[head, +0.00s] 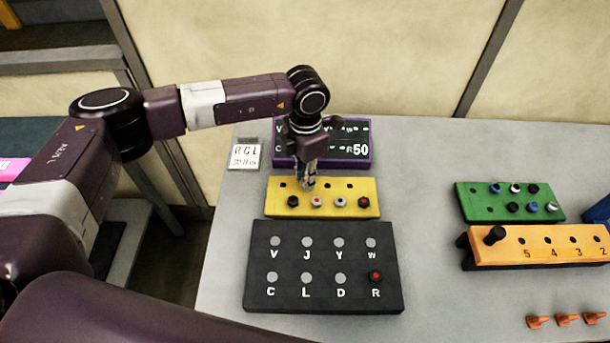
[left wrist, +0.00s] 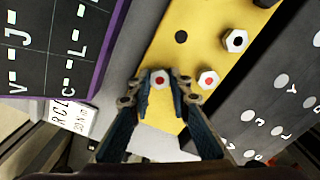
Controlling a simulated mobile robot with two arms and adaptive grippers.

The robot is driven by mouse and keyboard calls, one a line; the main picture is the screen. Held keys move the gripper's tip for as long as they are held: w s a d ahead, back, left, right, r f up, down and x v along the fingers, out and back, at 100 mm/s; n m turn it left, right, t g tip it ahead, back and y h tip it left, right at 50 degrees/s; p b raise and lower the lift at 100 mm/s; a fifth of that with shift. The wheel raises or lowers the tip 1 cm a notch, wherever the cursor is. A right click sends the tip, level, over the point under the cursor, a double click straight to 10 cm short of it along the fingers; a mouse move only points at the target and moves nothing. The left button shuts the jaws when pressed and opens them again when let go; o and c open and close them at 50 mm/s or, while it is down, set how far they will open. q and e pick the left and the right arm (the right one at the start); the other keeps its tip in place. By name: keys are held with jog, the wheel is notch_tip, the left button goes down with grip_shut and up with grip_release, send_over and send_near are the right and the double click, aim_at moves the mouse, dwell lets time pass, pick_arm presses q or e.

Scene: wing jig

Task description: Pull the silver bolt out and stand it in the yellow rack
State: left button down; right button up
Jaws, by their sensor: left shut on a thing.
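My left gripper (head: 308,186) is shut on a silver hex-headed bolt with a red centre; this bolt (left wrist: 160,79) shows between the fingertips in the left wrist view. In the head view the fingers hide it. The gripper is over the back row of the yellow rack (head: 272,208), second position from the left. I cannot tell whether the bolt's shank is in the hole. My right gripper is not in view.
The black board (head: 322,300) in front has lettered spots and a black, red-centred bolt (head: 376,276) at R. A purple-edged sign (head: 345,150) and white card (head: 245,156) stand behind. A green rack (head: 485,213), orange rack (head: 480,256) and small orange pieces (head: 567,319) are right.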

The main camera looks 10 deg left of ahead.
pick_arm(q)
jog(key=c, duration=1.7)
grip_release()
notch_tip(320, 180, up, 12)
notch_tip(320, 180, up, 7)
jog(key=p, duration=0.2)
jog(key=shift+p, duration=0.4)
